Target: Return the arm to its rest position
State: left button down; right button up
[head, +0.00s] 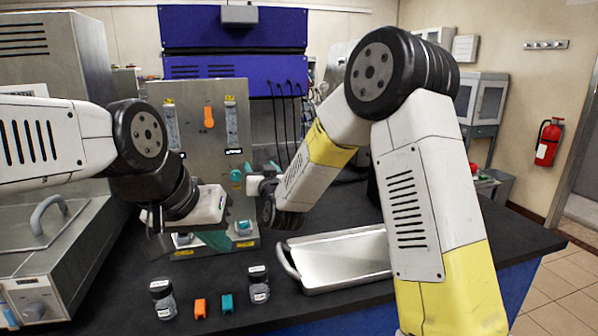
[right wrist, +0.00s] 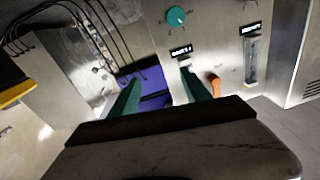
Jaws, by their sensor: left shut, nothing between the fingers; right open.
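My left gripper (head: 216,239) points down in front of the base of the metal panel (head: 190,95). Its teal fingers are shut with nothing between them, partly hidden by the hand. My right gripper (head: 264,167) is raised in front of the panel, near the teal knob (head: 237,175). It is open and empty; the right wrist view shows its two green fingers (right wrist: 160,97) apart, with the panel and a blue surface beyond. In that view the teal knob (right wrist: 176,17) stands clear of the fingers.
A metal tray (head: 335,262) lies on the dark bench at right. A metal housing (head: 50,255) is at left. Cables (head: 290,115) hang behind.

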jog(key=s+d+r+g+h, duration=0.1)
jog(key=s+d+r+g, duration=0.15)
jog(key=s+d, duration=0.35)
jog(key=s+d+r+g+h, duration=0.1)
jog(key=s+d+r+g, duration=0.15)
jog(key=s+d, duration=0.4)
jog(key=s+d+f+m+g+h, duration=0.1)
jog(key=s+d+f+g, duration=0.1)
jog(key=s+d, duration=0.5)
jog(key=s+d+f+m+g+h, duration=0.1)
jog(key=s+d+g, duration=0.3)
jog(key=s, duration=1.1)
jog(key=d+f, duration=0.1)
jog(key=d, duration=0.2)
jog(key=shift+f, duration=0.3)
jog(key=shift+s, duration=0.15)
